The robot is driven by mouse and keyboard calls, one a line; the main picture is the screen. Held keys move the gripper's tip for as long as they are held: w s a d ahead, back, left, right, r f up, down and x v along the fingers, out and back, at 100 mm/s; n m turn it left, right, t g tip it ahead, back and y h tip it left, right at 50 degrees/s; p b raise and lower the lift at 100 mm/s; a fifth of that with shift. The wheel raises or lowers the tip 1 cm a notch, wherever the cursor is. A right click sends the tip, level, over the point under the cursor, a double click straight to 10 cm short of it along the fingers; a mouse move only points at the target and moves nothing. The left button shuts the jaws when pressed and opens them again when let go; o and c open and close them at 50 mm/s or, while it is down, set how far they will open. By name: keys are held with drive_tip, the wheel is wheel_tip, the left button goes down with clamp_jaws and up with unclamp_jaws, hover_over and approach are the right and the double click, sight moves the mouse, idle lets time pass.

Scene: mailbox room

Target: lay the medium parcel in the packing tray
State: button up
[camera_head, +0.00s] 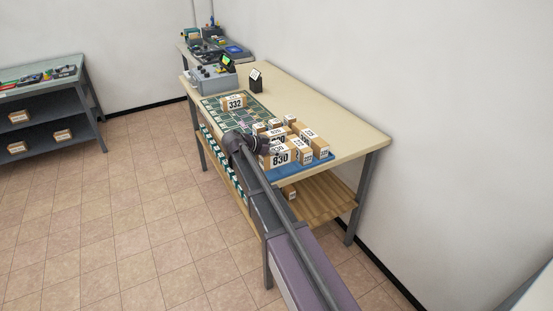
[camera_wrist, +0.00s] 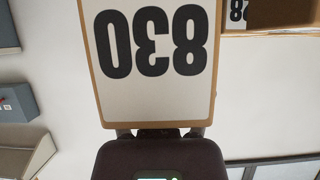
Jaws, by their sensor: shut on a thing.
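A brown parcel with a white label reading 830 (camera_head: 280,158) is at the front of the table's right half. Whether the held parcel touches the tray is not clear. Another parcel reading 332 (camera_head: 234,102) sits farther left.
The 332 parcel lies on a green gridded mat (camera_head: 212,103). A grey control box (camera_head: 212,78) and a small black sign (camera_head: 256,81) stand behind. The tabletop's right back (camera_head: 330,115) is clear. A wooden lower shelf (camera_head: 325,201) and a shelf unit (camera_head: 45,105) at left also show.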

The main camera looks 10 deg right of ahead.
sight(277, 158)
drive_tip(key=shift+f, duration=0.1)
drive_tip(key=shift+f+b, duration=1.7)
drive_tip(key=shift+b, duration=0.1)
drive_tip(key=shift+f, duration=0.15)
drive_tip(key=o, duration=1.3)
drive_tip(key=shift+o, duration=0.2)
drive_tip(key=shift+r, duration=0.3)
drive_tip(key=shift+s+a+r+p, duration=0.15)
drive_tip(key=shift+a+r+p, duration=0.05)
drive_tip(key=shift+a+p, duration=0.15)
drive_tip(key=p+v, duration=0.5)
drive_tip(key=v, duration=0.6)
drive_tip(key=shift+s+a+f, duration=0.1)
